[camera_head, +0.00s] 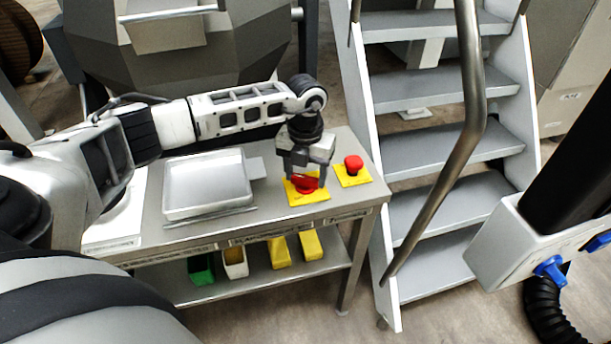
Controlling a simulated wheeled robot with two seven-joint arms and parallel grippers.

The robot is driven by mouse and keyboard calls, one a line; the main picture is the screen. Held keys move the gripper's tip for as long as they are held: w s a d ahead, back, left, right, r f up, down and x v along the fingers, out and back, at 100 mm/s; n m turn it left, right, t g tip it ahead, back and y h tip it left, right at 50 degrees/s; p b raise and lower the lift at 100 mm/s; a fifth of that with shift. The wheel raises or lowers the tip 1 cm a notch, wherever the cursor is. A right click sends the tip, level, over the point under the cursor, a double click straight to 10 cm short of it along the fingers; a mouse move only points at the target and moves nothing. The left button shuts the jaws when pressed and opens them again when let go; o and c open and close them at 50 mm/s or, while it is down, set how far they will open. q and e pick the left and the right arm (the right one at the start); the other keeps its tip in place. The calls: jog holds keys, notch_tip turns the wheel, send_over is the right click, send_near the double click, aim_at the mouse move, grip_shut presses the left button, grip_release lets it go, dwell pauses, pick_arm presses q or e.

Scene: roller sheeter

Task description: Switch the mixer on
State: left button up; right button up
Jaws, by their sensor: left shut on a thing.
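A red rotary-looking switch (306,186) sits on a yellow plate (309,199) near the right end of the steel table. My left gripper (305,176) points down over this switch and is shut on it; the fingers hide part of it. A red mushroom-shaped button (353,163) stands on a second yellow plate (352,179) just to the right, apart from the gripper. A large grey angular machine (200,60) stands behind the table; I cannot tell whether it is the mixer. My right gripper is not in view.
A shallow metal tray (206,212) lies on the table (262,216), left of the switches. Green, white and yellow bins (280,253) are on the shelf below. Steps (448,150) with a handrail (440,190) stand close to the right. A white box with blue knobs (520,245) is at far right.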

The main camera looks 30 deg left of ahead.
pick_arm(q)
jog(key=m+b, duration=0.1)
jog(key=m, duration=0.2)
jog(key=m+b, duration=0.1)
jog(key=m, duration=0.2)
jog(key=shift+b, duration=0.35)
jog(key=m+b, duration=0.1)
jog(key=m, duration=0.3)
jog(key=shift+m+b, duration=0.4)
jog(key=shift+m, duration=0.2)
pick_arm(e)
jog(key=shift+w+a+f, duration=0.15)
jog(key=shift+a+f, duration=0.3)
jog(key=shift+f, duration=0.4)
pick_arm(q)
jog(key=shift+r, duration=0.1)
jog(key=o, duration=1)
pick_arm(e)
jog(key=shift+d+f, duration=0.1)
